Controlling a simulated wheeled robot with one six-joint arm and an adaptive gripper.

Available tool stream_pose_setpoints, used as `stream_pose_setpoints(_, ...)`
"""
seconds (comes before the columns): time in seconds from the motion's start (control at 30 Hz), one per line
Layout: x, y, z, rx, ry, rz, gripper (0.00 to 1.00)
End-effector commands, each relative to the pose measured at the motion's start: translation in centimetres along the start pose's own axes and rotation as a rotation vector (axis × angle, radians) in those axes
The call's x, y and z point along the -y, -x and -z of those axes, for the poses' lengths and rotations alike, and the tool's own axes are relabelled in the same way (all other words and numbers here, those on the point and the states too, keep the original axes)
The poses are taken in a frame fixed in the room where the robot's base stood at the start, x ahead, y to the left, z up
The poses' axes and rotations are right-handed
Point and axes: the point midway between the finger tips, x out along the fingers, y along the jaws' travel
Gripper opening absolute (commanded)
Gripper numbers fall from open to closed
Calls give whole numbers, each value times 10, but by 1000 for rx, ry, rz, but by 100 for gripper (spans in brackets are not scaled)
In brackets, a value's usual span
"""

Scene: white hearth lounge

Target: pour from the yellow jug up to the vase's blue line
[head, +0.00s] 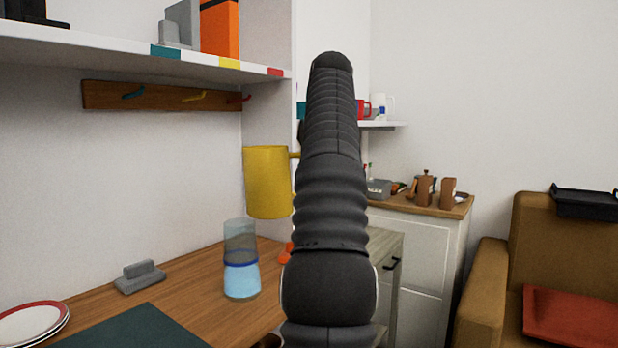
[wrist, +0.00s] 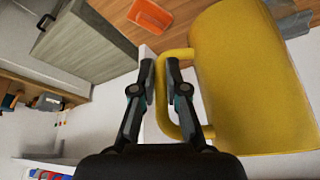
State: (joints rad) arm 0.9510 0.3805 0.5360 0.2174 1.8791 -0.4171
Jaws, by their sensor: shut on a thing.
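The yellow jug (head: 267,182) hangs in the air above and slightly right of the clear vase (head: 240,232), apart from it. The jug looks about upright, and no stream shows. The vase stands upright on the wooden table, with light blue liquid in its lower part. Its blue line (head: 241,264) is a dark band, and the liquid's top looks at or very near that band. In the wrist view my gripper (wrist: 160,75) is shut on the handle of the jug (wrist: 250,80). In the head view my arm hides the gripper. The jug's inside is hidden.
The wooden table (head: 195,290) also holds a grey block-shaped object (head: 140,276), stacked plates (head: 33,322) and a dark green mat (head: 135,330). An orange object (head: 286,253) lies right of the vase, partly behind my arm. A shelf (head: 120,48) and hook rail (head: 160,96) are on the left.

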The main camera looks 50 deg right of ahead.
Motion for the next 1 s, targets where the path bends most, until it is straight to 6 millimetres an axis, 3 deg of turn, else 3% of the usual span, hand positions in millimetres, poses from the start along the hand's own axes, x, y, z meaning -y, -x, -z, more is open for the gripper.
stream_pose_setpoints(0.7, -8, 15, 6, 0, 70, -163, 0)
stream_pose_setpoints(1.0, -9, 9, 4, 1, 73, -179, 0)
